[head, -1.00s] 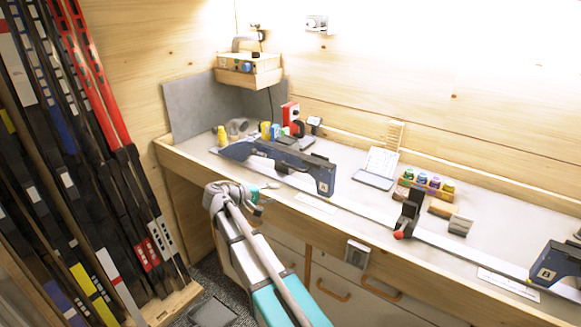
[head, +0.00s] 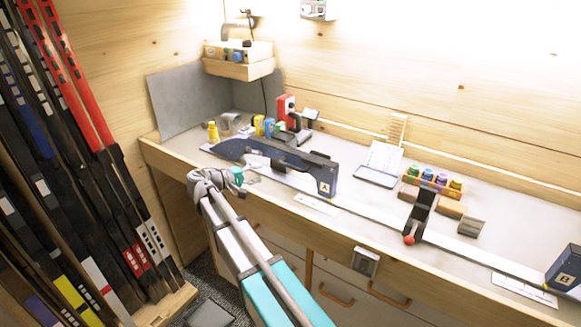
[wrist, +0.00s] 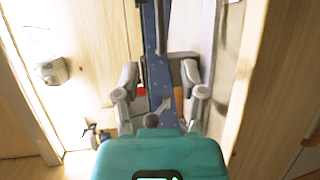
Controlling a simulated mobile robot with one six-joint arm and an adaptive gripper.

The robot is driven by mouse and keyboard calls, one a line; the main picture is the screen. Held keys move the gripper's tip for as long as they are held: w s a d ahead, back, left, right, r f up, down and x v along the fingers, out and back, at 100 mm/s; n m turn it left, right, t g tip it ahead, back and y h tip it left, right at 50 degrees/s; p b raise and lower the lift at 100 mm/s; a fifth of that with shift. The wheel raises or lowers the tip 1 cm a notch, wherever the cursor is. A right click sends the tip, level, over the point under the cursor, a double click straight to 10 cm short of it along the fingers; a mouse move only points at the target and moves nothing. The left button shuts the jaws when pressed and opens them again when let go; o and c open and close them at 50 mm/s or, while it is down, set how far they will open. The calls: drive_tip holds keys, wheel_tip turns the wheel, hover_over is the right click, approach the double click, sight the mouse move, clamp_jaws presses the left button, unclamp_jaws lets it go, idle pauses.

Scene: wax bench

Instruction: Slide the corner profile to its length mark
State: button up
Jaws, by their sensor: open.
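A dark blue profile marked A (head: 285,158) lies along the metal rail (head: 365,213) at the bench's corner end. A second blue profile marked B (head: 568,270) stands at the right edge, cut off. White label strips lie by the rail, one below the A end (head: 317,205) and one near B (head: 524,290). My gripper (head: 235,176) is at the bench's front edge, just before the A profile. In the wrist view my gripper (wrist: 160,80) is open, its fingers either side of a blue speckled bar (wrist: 153,30). I cannot tell whether they touch it.
A black clamp with a red knob (head: 417,220) stands on the rail between the profiles. Bottles and a red device (head: 286,108) stand behind A. A rack of coloured jars (head: 434,182) is at the back. Skis (head: 75,150) line the left wall.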

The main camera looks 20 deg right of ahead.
sight(290, 167)
drive_tip(key=b+x, duration=0.2)
drive_tip(key=x, duration=1.2)
idle(0.4)
clamp_jaws()
